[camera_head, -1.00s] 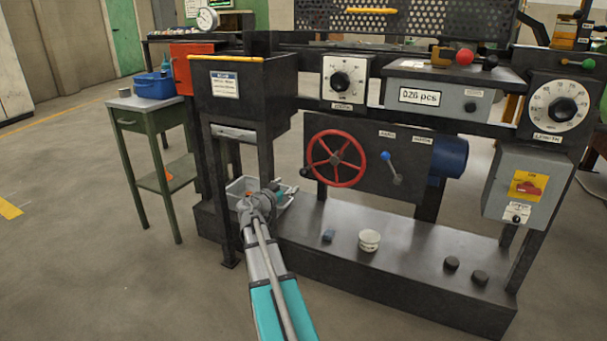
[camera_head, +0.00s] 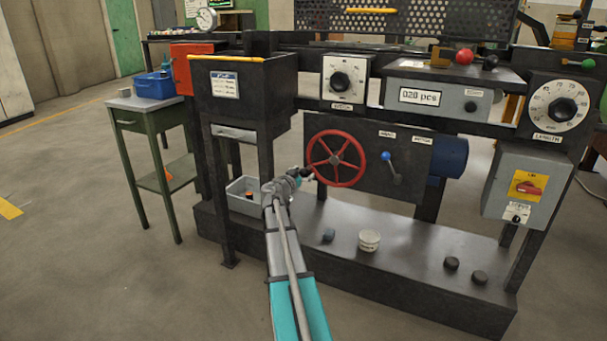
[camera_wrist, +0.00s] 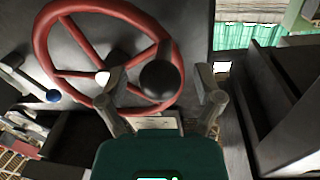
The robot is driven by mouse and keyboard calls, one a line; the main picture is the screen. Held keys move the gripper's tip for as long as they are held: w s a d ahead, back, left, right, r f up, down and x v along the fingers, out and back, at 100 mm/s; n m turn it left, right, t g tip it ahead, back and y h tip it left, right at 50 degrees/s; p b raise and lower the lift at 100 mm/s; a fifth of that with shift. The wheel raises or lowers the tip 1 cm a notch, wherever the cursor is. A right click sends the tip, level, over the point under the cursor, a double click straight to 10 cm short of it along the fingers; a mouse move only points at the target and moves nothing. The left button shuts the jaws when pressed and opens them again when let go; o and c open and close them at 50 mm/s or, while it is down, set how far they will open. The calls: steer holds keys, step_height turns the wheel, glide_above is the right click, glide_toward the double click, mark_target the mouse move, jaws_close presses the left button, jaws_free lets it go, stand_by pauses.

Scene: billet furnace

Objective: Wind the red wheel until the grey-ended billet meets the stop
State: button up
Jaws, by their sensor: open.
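The red wheel (camera_head: 337,160) is on the dark front panel of the machine. It also fills the upper left of the wrist view (camera_wrist: 62,74). A dark round handle knob (camera_wrist: 160,80) stands out from its rim. My gripper (camera_wrist: 158,86) is open, with one finger on each side of the knob in the picture; I cannot tell whether either finger touches it. In the head view my gripper (camera_head: 302,176) is at the wheel's lower left edge. I cannot make out the grey-ended billet or the stop in either view.
A blue-knobbed lever (camera_head: 391,167) is right of the wheel. A grey bin (camera_head: 243,205) stands below left, behind my arm. A white round piece (camera_head: 369,240) and several small dark pieces lie on the base plate. A green side table (camera_head: 148,106) stands at left.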

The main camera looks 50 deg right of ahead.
jaws_close()
stand_by(0.4)
steer(key=shift+s+d+r, duration=0.1)
steer(key=shift+d, duration=0.1)
steer(key=shift+a+r, duration=0.1)
stand_by(0.3)
